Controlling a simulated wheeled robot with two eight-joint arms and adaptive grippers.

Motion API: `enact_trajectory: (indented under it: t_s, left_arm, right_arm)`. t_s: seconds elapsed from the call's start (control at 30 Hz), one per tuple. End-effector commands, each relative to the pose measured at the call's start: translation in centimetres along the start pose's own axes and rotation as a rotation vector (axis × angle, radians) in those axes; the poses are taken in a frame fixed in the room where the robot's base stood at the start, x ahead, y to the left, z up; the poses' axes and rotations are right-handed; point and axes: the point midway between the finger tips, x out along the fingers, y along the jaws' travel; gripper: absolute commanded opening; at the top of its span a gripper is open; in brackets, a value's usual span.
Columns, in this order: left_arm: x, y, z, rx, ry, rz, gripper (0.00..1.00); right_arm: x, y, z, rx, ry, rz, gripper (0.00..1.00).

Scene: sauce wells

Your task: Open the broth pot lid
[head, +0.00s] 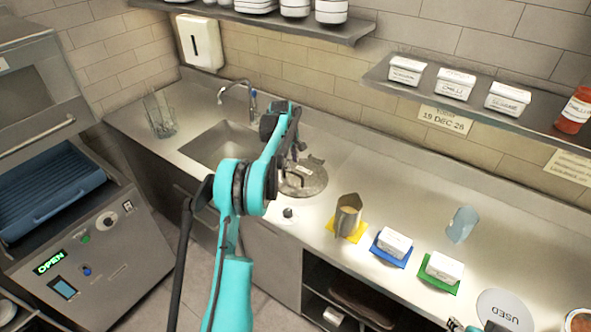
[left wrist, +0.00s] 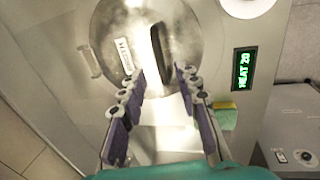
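The broth pot lid (head: 304,182) is a round metal disc lying in the counter right of the sink. In the left wrist view the lid (left wrist: 190,35) fills the top middle, with a white label and a dark bar handle (left wrist: 160,45). My left gripper (left wrist: 161,72) is open, its two purple-padded fingers spread just short of the handle and roughly in line with either side of it. In the head view my left gripper (head: 292,150) is over the lid and hides part of it. A small part of my right arm shows at the bottom edge; its fingers are not clear.
A sink (head: 218,146) with a tap lies left of the lid. A shelf (head: 475,103) hangs above.

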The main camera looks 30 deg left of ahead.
Motion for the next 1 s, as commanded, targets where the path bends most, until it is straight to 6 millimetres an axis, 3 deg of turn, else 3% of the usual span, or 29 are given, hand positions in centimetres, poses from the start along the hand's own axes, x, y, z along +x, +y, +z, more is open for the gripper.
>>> enact_trajectory:
  t_s: [0.1,0.3,0.63,0.67,0.77,0.8,1.0]
  left_arm:
    - [2.2,0.0,0.0,0.001,0.0,0.0,0.32]
    - [4.5,0.0,0.0,0.002,0.0,0.001,0.32]
    - [5.0,0.0,0.0,0.003,0.001,0.001,0.32]
    - [5.0,0.0,0.0,0.003,0.001,0.001,0.3]
    - [5.0,0.0,0.0,0.003,0.001,0.001,0.03]
    - [5.0,0.0,0.0,0.003,0.001,0.001,0.0]
    - [5.0,0.1,0.1,0.003,0.001,0.0,0.0]
  right_arm:
    - [0.3,0.0,0.2,0.0,0.0,0.0,0.4]
    - [0.6,0.0,0.4,0.0,0.0,0.0,0.4]
    - [0.6,0.0,0.4,0.0,0.0,0.0,0.4]
    - [0.6,0.0,0.4,0.0,0.0,0.0,0.4]
    - [0.6,0.0,0.4,0.0,0.0,0.0,0.4]
    - [0.6,0.0,0.4,0.0,0.0,0.0,0.4]
    - [0.6,0.0,0.4,0.0,0.0,0.0,0.4]
